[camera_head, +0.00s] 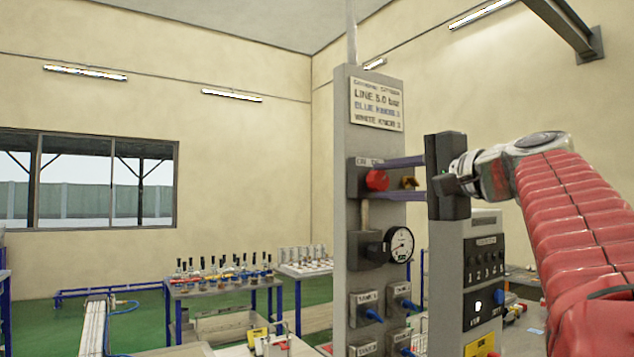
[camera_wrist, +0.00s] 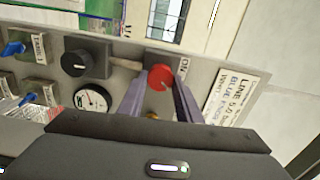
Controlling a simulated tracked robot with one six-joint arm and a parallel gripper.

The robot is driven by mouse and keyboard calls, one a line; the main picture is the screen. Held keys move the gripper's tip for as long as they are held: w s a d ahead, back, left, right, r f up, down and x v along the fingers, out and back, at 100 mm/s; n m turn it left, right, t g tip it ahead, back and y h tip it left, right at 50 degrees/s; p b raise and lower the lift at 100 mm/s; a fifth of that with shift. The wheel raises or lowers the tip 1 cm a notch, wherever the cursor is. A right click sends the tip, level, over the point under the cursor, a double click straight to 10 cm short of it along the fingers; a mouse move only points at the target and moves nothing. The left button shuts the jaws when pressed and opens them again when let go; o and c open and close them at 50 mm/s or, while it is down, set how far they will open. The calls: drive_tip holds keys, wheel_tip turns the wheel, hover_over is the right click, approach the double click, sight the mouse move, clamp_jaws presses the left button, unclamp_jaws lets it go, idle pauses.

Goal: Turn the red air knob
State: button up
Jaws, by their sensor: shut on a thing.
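The red air knob (camera_head: 377,180) is a round red dial on a dark block, high on the grey panel (camera_head: 352,110). In the wrist view the red knob (camera_wrist: 160,77) sits between the tips of my two purple-grey fingers. My gripper (camera_head: 388,178) reaches in from the right, one finger above the knob and one below. My gripper in the wrist view (camera_wrist: 160,90) is shut on the knob, with a finger on each side of it. The exact contact at the fingertips is too small to see.
Below the knob are a pressure gauge (camera_head: 399,244), a black knob (camera_wrist: 78,63) and several blue knobs (camera_head: 372,313). A sign (camera_head: 377,103) is above. A grey cabinet with switches (camera_head: 484,265) stands at right. A table with bottles (camera_head: 222,284) is behind left.

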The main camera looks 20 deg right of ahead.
drive_tip(key=shift+d+f+m, duration=0.15)
drive_tip(key=shift+f+m, duration=0.05)
drive_tip(key=shift+m, duration=0.2)
drive_tip(key=o, duration=1)
drive_tip(key=shift+r, duration=0.1)
drive_tip(key=shift+o, duration=0.2)
drive_tip(key=shift+s, duration=0.15)
drive_tip(key=s+d, duration=0.1)
drive_tip(key=s, duration=1.2)
drive_tip(key=shift+s+d, duration=0.2)
drive_tip(key=shift+d, duration=0.2)
